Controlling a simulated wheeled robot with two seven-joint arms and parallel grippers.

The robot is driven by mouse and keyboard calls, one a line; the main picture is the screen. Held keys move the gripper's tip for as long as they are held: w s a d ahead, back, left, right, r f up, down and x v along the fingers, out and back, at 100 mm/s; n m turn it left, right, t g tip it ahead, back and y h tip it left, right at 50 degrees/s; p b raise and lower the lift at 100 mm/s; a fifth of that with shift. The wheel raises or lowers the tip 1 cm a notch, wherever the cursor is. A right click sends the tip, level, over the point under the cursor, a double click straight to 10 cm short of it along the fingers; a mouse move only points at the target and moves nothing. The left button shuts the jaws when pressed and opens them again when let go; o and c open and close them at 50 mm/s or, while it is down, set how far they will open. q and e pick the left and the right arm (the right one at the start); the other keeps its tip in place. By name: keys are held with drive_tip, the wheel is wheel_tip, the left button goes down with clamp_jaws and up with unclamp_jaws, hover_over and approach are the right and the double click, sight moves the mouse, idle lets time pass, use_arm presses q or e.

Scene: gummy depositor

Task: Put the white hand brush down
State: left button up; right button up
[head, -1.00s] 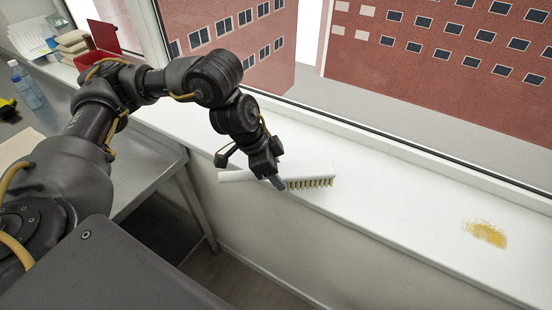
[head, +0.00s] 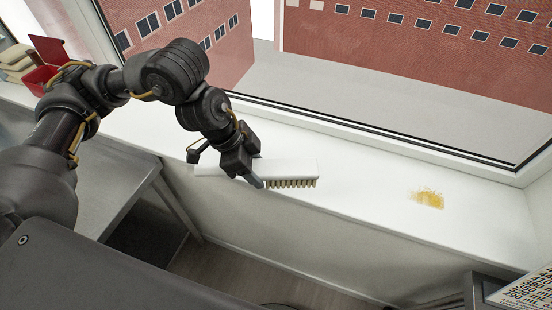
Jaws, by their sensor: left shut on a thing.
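The white hand brush (head: 288,169) has a long white back and a row of tan bristles pointing down. My left gripper (head: 247,176) is shut on the brush near the handle end, and its fingers hide part of it. The brush is at the front edge of the white window sill (head: 352,187), bristles toward the front. I cannot tell whether the bristles touch the sill. My right gripper is not in view.
A patch of yellow powder (head: 427,199) lies on the sill to the right. The sill between brush and powder is clear. A red box (head: 42,80) stands at the far left, beside a metal table (head: 125,185). A printed panel (head: 525,292) shows at lower right.

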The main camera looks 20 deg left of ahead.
use_arm(q)
drive_tip(key=w+a+f, duration=0.1)
drive_tip(key=w+f, duration=0.1)
drive_tip(key=w, duration=0.2)
drive_tip(key=w+a+f+p, duration=0.1)
drive_tip(key=w+a+f, duration=0.1)
drive_tip(key=w+f, duration=0.1)
drive_tip(key=w+a+f+p, duration=0.1)
drive_tip(key=w+f, duration=0.2)
drive_tip(key=w, duration=0.1)
drive_tip(key=shift+w+a+f, duration=0.25)
drive_tip(key=shift+w, duration=0.1)
drive_tip(key=shift+w+a+f, duration=0.1)
drive_tip(key=shift+w+f, duration=0.1)
drive_tip(key=shift+f, duration=0.15)
drive_tip(key=f+p, duration=0.2)
drive_tip(key=f, duration=0.1)
drive_tip(key=shift+w, duration=0.2)
drive_tip(key=shift+a+f, duration=0.1)
drive_tip(key=shift+f, duration=0.15)
